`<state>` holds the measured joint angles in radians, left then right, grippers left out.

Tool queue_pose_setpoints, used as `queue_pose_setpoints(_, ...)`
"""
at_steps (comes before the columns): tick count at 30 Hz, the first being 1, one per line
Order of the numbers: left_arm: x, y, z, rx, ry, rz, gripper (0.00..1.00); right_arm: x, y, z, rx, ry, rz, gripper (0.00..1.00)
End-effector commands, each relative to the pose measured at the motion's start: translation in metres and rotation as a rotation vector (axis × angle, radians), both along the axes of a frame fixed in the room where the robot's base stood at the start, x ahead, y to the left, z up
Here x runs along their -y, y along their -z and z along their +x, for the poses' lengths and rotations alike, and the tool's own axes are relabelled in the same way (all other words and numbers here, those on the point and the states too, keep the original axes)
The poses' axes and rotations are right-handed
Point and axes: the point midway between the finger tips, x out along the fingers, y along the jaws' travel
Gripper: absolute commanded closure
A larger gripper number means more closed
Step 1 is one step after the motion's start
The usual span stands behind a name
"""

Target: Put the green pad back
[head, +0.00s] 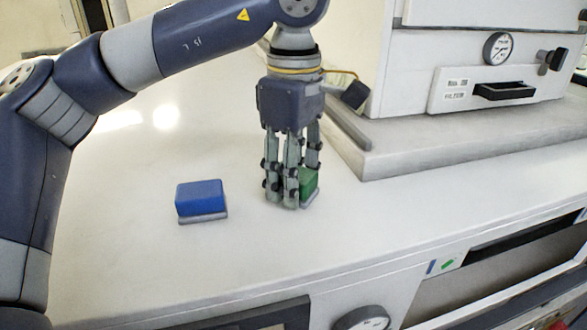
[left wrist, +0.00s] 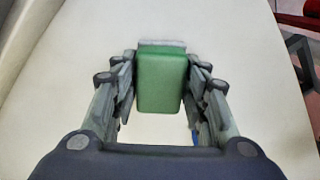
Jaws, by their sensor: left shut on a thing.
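The green pad (head: 309,183) is a small green block on a grey base, at the middle of the white counter in the head view. My left gripper (head: 290,196) points down at it and is shut on it, its fingers hiding much of the pad. In the left wrist view the green pad (left wrist: 161,82) sits between the two sets of fingers of the left gripper (left wrist: 160,90), with its grey edge at the far side. I cannot tell whether the pad touches the counter. My right gripper is not in view.
A blue pad (head: 200,197) on a grey base lies to the left on the counter (head: 130,230). A white machine (head: 470,70) with a gauge and a black handle stands on a raised slab (head: 450,142) at right. Below the front edge are an open slot (head: 500,265) and a dial (head: 362,319).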

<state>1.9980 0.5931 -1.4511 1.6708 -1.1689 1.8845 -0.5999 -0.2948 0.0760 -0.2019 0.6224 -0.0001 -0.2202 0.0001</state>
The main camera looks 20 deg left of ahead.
Motion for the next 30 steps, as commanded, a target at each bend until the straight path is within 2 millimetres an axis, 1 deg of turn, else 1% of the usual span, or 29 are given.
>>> queue_pose_setpoints(1,0.0,0.002,0.0,0.0,-0.001,0.0,0.81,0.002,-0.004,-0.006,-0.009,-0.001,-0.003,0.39)
queue_pose_setpoints(5,0.0,0.007,0.0,0.002,-0.001,-0.001,0.81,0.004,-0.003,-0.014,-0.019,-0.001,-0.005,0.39)
queue_pose_setpoints(10,0.0,0.007,0.0,0.002,-0.001,-0.001,0.81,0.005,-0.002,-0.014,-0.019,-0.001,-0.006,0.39)
queue_pose_setpoints(14,0.0,0.012,0.0,0.001,-0.001,-0.001,0.81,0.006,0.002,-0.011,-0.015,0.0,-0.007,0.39)
queue_pose_setpoints(15,0.0,0.01,0.0,0.002,-0.002,-0.001,0.5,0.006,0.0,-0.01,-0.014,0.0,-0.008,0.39)
queue_pose_setpoints(16,0.0,0.01,0.0,0.002,-0.002,-0.001,0.43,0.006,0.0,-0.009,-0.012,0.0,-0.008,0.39)
queue_pose_setpoints(17,0.0,0.01,0.0,0.002,-0.002,-0.001,0.39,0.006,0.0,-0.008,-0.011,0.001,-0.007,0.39)
queue_pose_setpoints(26,0.001,0.009,0.0,0.002,-0.001,-0.001,0.39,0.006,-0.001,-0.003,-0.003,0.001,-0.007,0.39)
queue_pose_setpoints(30,0.001,0.003,0.0,0.003,-0.001,-0.002,0.39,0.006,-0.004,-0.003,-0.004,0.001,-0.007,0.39)
